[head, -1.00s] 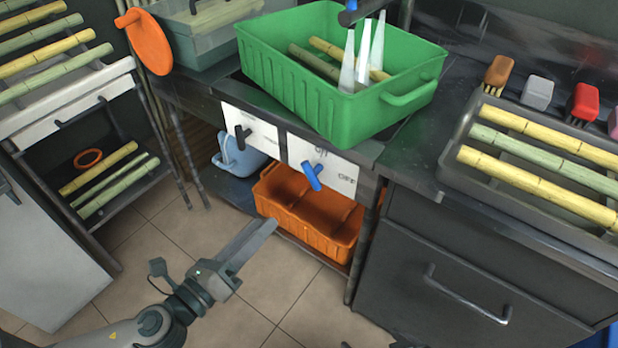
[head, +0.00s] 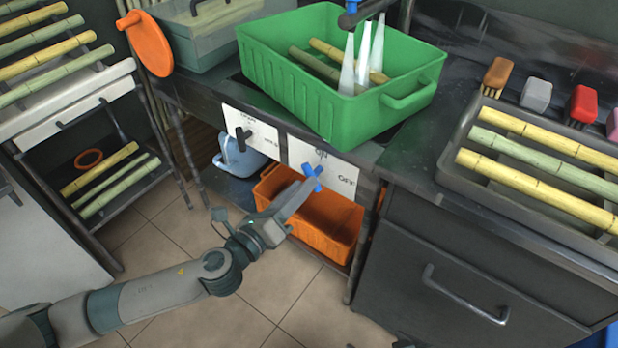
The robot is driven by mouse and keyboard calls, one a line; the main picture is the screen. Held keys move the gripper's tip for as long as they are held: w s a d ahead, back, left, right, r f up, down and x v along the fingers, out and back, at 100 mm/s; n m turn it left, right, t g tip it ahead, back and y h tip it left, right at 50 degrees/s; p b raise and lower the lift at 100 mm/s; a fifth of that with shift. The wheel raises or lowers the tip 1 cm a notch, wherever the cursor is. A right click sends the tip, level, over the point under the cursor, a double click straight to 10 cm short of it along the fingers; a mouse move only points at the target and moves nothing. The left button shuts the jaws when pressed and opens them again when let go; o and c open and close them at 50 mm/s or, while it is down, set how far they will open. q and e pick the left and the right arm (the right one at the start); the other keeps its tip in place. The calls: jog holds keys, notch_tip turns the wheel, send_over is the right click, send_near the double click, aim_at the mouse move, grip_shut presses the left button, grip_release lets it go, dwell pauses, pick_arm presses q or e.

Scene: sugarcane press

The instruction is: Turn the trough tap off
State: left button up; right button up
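The blue tap handle (head: 314,171) is on a white plate (head: 337,172) marked ON at the top and OFF at the right, below the green trough (head: 312,103). My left gripper (head: 306,186) reaches up from the lower left with its fingertips at the handle, covering part of it. I cannot tell whether the fingers are closed on it. Several pale tapering streams (head: 347,68) show below the spout (head: 352,17) over the trough, which also holds cane pieces.
A black handle (head: 243,135) on another white plate is to the left. An orange crate (head: 325,226) and a blue container (head: 236,158) are below. A cane tray (head: 462,142) and several brushes are at right. The floor in front is clear.

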aim_at(316, 173)
pick_arm(q)
jog(key=shift+x, duration=1.95)
